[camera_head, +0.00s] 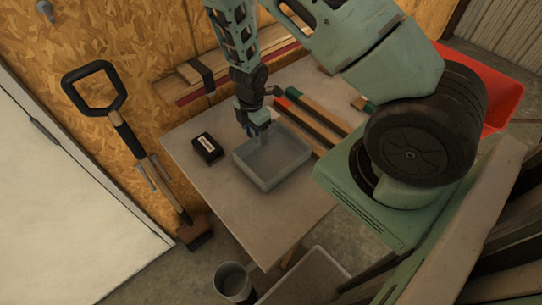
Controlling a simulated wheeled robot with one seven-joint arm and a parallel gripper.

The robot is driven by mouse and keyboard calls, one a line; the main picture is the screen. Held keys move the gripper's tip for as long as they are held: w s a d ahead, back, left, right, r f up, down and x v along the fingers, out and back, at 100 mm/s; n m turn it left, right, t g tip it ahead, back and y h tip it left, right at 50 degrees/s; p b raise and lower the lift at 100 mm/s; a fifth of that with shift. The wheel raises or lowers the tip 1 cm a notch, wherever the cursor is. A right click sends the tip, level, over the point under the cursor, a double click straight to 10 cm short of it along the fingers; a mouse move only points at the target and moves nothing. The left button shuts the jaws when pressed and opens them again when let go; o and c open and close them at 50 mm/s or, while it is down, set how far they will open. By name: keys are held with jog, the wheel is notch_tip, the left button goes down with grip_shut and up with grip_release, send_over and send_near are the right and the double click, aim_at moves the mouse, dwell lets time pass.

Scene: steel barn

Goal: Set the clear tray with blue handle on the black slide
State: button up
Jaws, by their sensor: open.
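A clear greyish tray (285,172) sits on the table, open side up. A small blue part, which looks like its handle, shows at its back left edge. My gripper (257,128) is open and points down at that edge, very near or around the blue part. I cannot tell whether the fingers touch it. A small black block with a white label (207,149) lies on the table just left of the tray, apart from it. I cannot tell for sure whether this is the black slide, as dark strips (309,123) also lie to the right.
The table (225,205) is clear in front of the tray and the black block. Long strips with red and green ends lie right of the tray. A shovel (128,130) leans on the wooden wall. A bucket (234,283) stands on the floor; a red bin (490,95) is at right.

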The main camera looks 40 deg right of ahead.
notch_tip(320, 180, down, 2)
jog(key=shift+f, duration=0.1)
jog(key=c, duration=1.2)
